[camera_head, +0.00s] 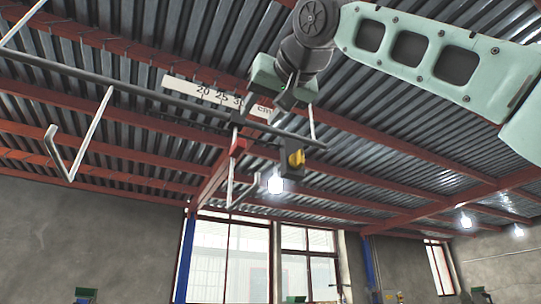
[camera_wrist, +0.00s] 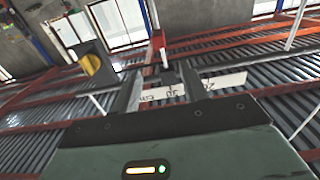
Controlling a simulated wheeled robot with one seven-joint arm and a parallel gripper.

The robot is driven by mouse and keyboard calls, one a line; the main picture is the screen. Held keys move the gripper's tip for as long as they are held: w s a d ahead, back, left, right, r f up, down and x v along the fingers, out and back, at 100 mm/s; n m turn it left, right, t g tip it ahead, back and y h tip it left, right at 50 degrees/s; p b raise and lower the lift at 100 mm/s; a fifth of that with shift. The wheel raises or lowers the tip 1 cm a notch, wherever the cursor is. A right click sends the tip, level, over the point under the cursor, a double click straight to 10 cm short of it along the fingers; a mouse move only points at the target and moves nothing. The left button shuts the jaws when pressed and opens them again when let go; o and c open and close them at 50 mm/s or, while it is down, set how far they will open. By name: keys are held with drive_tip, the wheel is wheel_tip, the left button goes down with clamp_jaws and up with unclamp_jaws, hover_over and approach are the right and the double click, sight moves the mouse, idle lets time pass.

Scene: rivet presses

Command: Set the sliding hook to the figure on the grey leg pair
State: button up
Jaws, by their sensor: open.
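A red slider (camera_head: 237,146) with a thin pale rod below it hangs at the overhead grey bar, below the figure scale (camera_head: 218,97). The scale reads 20, 25, 30 and cm; I cannot read the slider's exact setting. The slider also shows in the wrist view (camera_wrist: 157,46), just beyond my fingertips. My gripper (camera_head: 283,101) is open and empty, close to the scale, up and right of the slider. In the wrist view its two dark fingers (camera_wrist: 160,76) stand apart in front of the scale (camera_wrist: 175,90), seen upside down. No grey leg pair is recognisable.
A dark block with a yellow knob (camera_head: 296,158) is at the bar's right end; the knob shows left of my fingers in the wrist view (camera_wrist: 91,65). A bent pale hook (camera_head: 72,160) hangs from the bar at left. Red beams cross the ceiling.

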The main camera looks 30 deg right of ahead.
drive_tip(key=s, duration=0.3)
drive_tip(key=shift+s, duration=0.15)
idle(0.5)
